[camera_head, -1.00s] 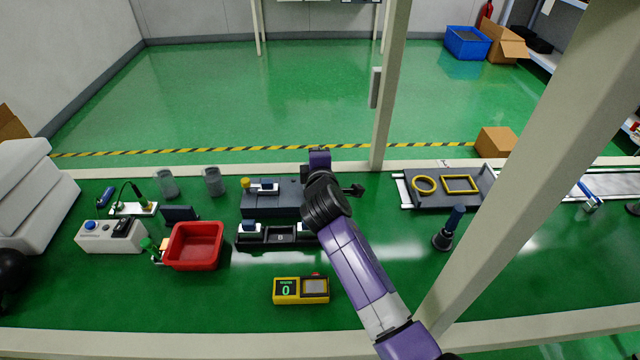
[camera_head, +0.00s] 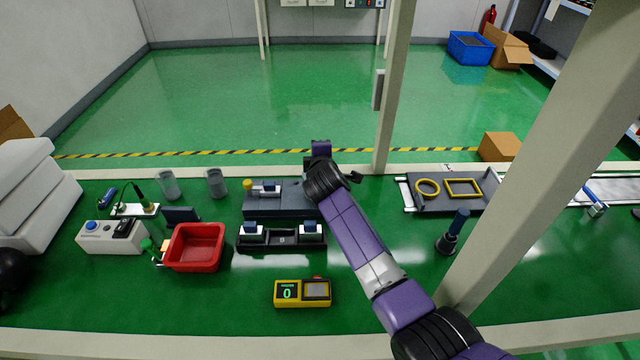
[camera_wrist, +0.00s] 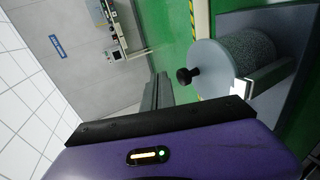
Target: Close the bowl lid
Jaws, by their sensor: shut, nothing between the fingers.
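In the wrist view, a grey round lid (camera_wrist: 203,69) with a black knob (camera_wrist: 184,76) lies across the end of a speckled grey round bowl (camera_wrist: 250,54). I cannot tell whether it is fully seated. My gripper (camera_wrist: 160,88) is shut and empty, to the left of and below the knob in that picture, apart from it. In the head view, my purple arm reaches over the back of the green table, and my gripper (camera_head: 354,177) is small and dark there. I cannot pick out the lid in the head view; my arm may hide it.
A dark grey block fixture (camera_head: 290,208) and a black holder with white blocks (camera_head: 281,238) stand left of my arm. A red bin (camera_head: 195,248) and a yellow counter (camera_head: 302,292) are nearer. A beige post (camera_head: 391,95) rises close right of my gripper.

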